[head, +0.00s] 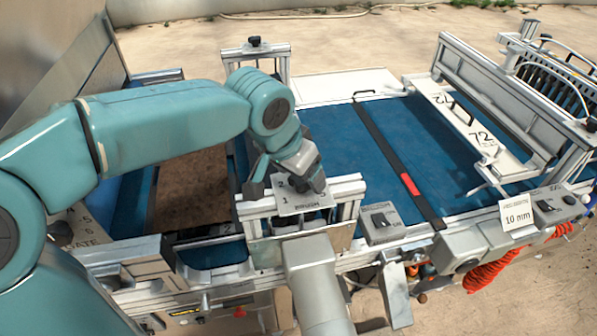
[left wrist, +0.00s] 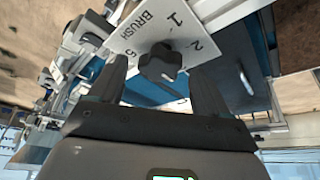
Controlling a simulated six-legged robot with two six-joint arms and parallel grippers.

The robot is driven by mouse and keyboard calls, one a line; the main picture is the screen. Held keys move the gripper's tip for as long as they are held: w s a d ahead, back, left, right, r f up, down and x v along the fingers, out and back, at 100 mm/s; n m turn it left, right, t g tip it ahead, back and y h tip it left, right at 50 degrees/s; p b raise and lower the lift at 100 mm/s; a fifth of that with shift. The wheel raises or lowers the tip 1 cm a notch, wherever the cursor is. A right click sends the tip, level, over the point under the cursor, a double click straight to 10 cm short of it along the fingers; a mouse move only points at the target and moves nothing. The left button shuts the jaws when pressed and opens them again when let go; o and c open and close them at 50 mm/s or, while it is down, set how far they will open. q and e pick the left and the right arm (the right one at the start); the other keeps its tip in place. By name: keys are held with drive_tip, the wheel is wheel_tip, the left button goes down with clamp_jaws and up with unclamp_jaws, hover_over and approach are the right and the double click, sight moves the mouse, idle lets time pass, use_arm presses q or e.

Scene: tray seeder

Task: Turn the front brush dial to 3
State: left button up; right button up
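The front brush dial is a black lobed knob (left wrist: 160,63) on a white plate marked BRUSH (head: 300,203). In the left wrist view, the 1, 2 and 5 on the plate (left wrist: 133,38) show; the other numbers are hidden or out of frame. I cannot tell which number the knob points to. My left gripper (left wrist: 160,78) is open, with one dark finger on each side of the knob and gaps between. In the head view, the left gripper (head: 287,182) reaches down over the plate, largely covering the dial. My right gripper is not in view.
A blue belt (head: 350,130) runs behind, crossed by a black bar with a red mark (head: 408,182). A switch box (head: 380,222) stands right of the dial plate. A brown tray (head: 190,190) lies left. A 10 mm card (head: 517,214) and orange coiled hose (head: 490,274) are at right.

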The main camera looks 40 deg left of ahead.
use_arm(q)
drive_tip(key=shift+s, duration=0.1)
drive_tip(key=v, duration=1.6)
drive_tip(key=shift+p, duration=0.35)
drive_tip(key=shift+r, duration=0.1)
